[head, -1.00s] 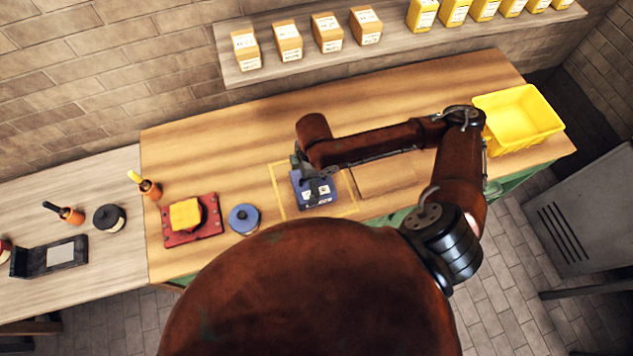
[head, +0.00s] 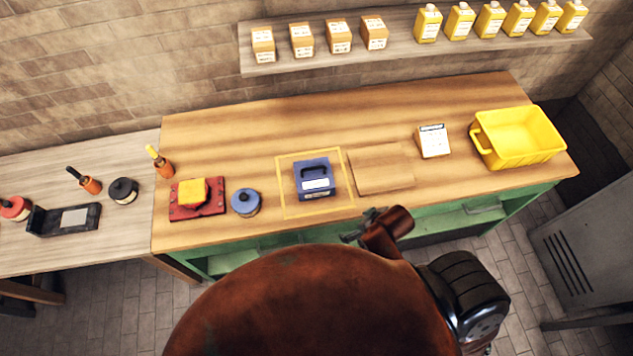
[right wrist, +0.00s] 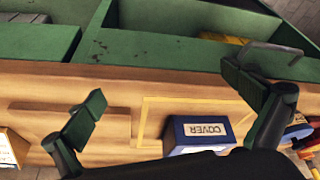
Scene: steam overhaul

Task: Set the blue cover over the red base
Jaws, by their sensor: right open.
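The blue cover (head: 314,190), a dark blue box with a handle and a white label, sits inside a yellow outline (head: 281,197) on the wooden bench. It also shows in the right wrist view (right wrist: 180,137), its label reading COVER. The red base (head: 211,209) is a flat red plate with a yellow block (head: 191,190) on it, left of the cover. My right gripper (head: 364,224) is open and empty near the bench's front edge, apart from the cover and to its lower right; its spread fingers show in the right wrist view (right wrist: 172,105). My left gripper is not in view.
A round blue-topped pot (head: 246,203) stands between base and cover. A thin wooden board (head: 382,168) lies right of the outline. A white-labelled box (head: 433,141) and yellow bin (head: 520,150) are farther right.

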